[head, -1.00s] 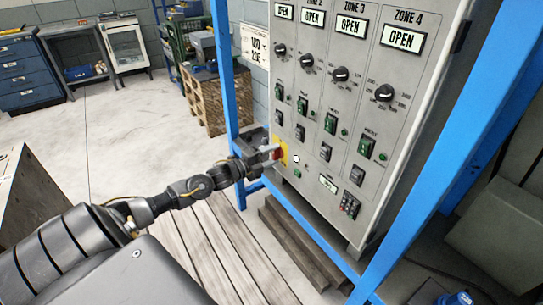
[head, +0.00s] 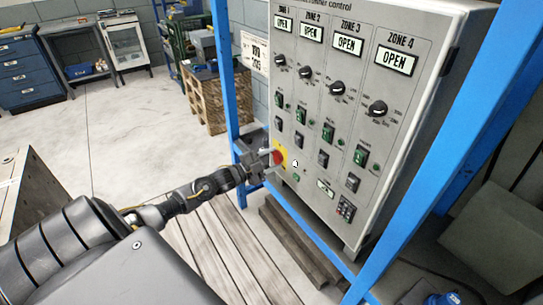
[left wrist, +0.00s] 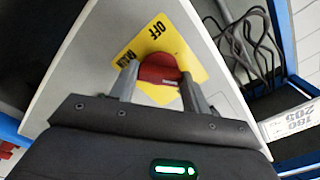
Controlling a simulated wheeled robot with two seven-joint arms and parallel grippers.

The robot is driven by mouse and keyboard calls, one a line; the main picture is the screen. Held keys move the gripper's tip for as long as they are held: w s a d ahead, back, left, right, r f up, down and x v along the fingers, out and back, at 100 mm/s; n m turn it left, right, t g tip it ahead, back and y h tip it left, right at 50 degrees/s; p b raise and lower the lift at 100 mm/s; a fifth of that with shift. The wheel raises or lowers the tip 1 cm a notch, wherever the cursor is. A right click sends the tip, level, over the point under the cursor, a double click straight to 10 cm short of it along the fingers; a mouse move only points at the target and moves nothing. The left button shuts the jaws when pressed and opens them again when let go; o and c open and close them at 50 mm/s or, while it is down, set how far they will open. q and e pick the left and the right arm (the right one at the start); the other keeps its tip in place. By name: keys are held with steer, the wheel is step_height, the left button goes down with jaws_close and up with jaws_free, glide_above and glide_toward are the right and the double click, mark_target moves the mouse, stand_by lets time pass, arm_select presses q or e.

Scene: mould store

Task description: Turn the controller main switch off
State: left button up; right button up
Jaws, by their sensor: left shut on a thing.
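The controller main switch is a red knob (head: 278,157) on a yellow plate (head: 283,148), low on the left side of the grey control cabinet (head: 330,110). My left gripper (head: 270,162) reaches it from the left and is shut on the knob. In the left wrist view the red knob (left wrist: 160,68) sits between my two fingers. The yellow plate (left wrist: 172,42) behind it carries the word OFF near its upper edge; a second label at its left is partly hidden. I cannot tell which mark the knob points to. My right gripper is not in view.
Blue frame posts stand left (head: 222,75) and right (head: 440,150) of the cabinet. Wooden boards (head: 215,240) lie below. Open floor (head: 130,130) extends to the left.

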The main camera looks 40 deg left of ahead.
arm_select(q)
steer(key=shift+n+p, duration=2.7)
steer(key=shift+n, duration=2.8)
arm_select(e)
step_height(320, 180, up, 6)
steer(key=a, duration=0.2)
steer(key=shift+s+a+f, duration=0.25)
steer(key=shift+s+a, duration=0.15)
arm_select(q)
steer(key=o, duration=1)
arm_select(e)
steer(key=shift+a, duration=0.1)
arm_select(q)
steer(key=b+v, duration=0.1)
steer(key=v, duration=1)
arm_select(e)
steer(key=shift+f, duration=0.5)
